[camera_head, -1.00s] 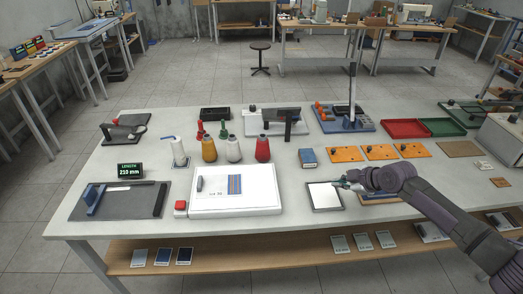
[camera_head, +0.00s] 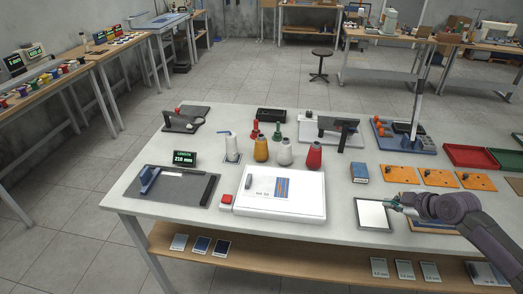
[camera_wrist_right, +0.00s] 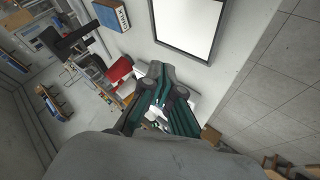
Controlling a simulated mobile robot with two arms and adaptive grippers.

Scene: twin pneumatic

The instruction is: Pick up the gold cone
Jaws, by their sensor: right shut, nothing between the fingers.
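The gold cone (camera_head: 261,149) stands upright on the white table in the head view, behind the white box with the striped card. A white cone (camera_head: 285,152) stands just to its right and a white bottle-like item (camera_head: 232,146) to its left. My right gripper (camera_head: 392,203) is far to the right of the gold cone, at the edge of the white-faced panel, with nothing held. In the right wrist view its green fingers (camera_wrist_right: 160,88) are shut. I cannot make out the gold cone in the wrist view. My left gripper is not in view.
A red cone (camera_head: 314,156) stands right of the white one. Small red (camera_head: 255,130) and green (camera_head: 277,132) items stand behind the gold cone. The white box (camera_head: 303,201) lies in front. A blue box (camera_head: 360,173) and orange boards (camera_head: 397,173) lie further right.

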